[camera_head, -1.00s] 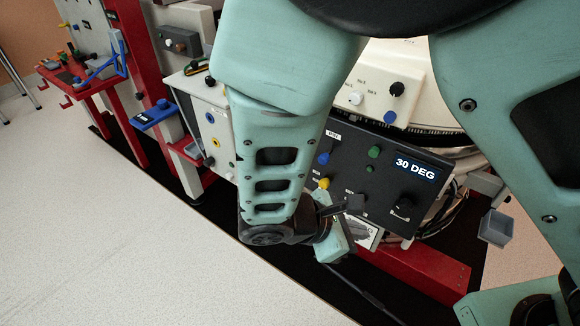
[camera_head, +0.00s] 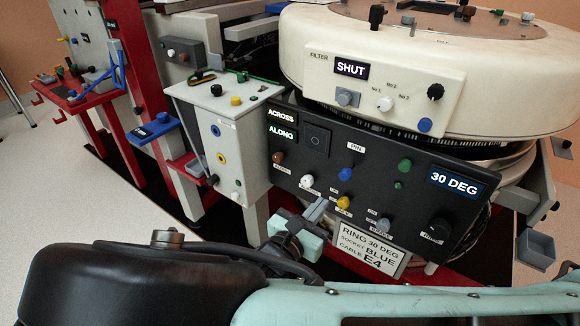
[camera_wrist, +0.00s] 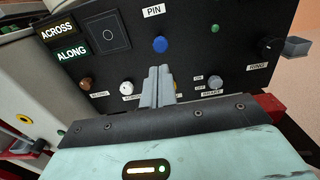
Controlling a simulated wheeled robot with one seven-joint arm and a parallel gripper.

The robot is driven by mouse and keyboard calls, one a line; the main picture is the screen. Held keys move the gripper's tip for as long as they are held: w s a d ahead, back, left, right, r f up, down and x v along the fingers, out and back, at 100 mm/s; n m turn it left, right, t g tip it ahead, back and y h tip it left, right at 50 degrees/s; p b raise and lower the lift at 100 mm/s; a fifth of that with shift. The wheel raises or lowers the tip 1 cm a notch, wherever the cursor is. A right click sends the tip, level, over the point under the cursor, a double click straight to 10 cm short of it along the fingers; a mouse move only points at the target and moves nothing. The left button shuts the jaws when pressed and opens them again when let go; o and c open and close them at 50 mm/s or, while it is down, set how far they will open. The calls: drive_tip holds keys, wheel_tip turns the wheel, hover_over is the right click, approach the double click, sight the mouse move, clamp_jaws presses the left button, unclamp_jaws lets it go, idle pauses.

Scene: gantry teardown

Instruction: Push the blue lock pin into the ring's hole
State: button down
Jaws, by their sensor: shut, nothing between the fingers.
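The blue lock pin's round blue knob (camera_head: 346,173) sits under the PIN label on a black control panel (camera_head: 400,200). In the wrist view the blue knob (camera_wrist: 160,44) is just above my fingertips. My gripper (camera_head: 320,207) is shut and empty, its grey fingers pointing at the panel, below and left of the blue knob in the head view. The fingertips (camera_wrist: 160,70) appear apart from the knob. They partly cover a yellow knob (camera_wrist: 172,82). The ring's hole and the pin's shaft are hidden. The white round ring housing (camera_head: 420,60) stands above the panel.
The panel also carries a green knob (camera_head: 405,165), a white knob (camera_head: 306,181), a brown knob (camera_head: 278,157), a black RING knob (camera_head: 437,230) and a 30 DEG display (camera_head: 458,184). A sign (camera_head: 368,246) hangs below. A white box (camera_head: 222,125) stands left.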

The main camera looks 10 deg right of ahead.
sight(344, 177)
drive_tip(key=b+x, duration=0.1)
drive_tip(key=x, duration=0.8)
drive_tip(key=shift+f, duration=0.1)
drive_tip(key=shift+d, duration=0.1)
drive_tip(key=shift+w+d+p, duration=0.3)
drive_tip(key=shift+p+x, duration=0.45)
drive_tip(key=shift+x, duration=0.65)
